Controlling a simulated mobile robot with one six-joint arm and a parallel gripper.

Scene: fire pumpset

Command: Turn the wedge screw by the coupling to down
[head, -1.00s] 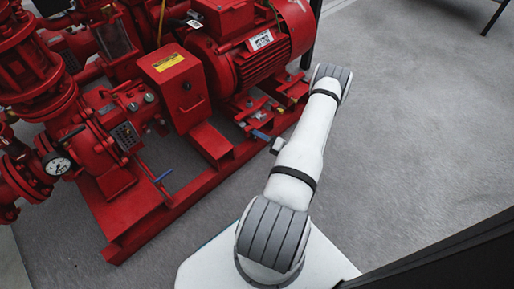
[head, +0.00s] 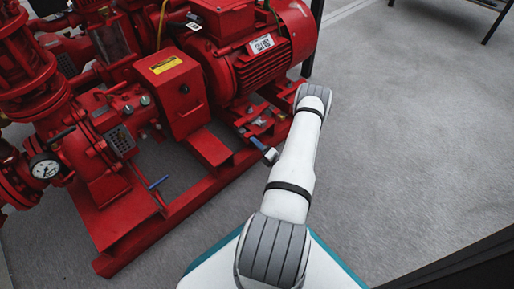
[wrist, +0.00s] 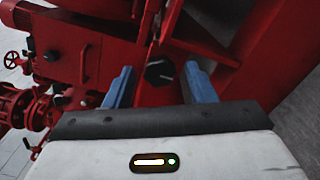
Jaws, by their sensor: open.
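In the wrist view, a dark, roughly hexagonal knob (wrist: 159,71) sits on the red frame, and it looks like the wedge screw. My gripper (wrist: 157,73) is open, with one blue finger on each side of the knob. I cannot tell whether the fingers reach its depth or touch it. In the head view, my gripper (head: 259,144) is small and low beside the red base, below the motor. The screw cannot be made out there. The red box with a yellow label (head: 183,97) appears to be the coupling guard, left of my gripper.
The red motor (head: 258,50) stands above and behind my gripper. The red base rail (head: 190,195) runs along the pumpset's near side. A blue-handled lever (head: 158,183) and a gauge (head: 45,168) are at left. Grey floor (head: 400,130) at right is clear.

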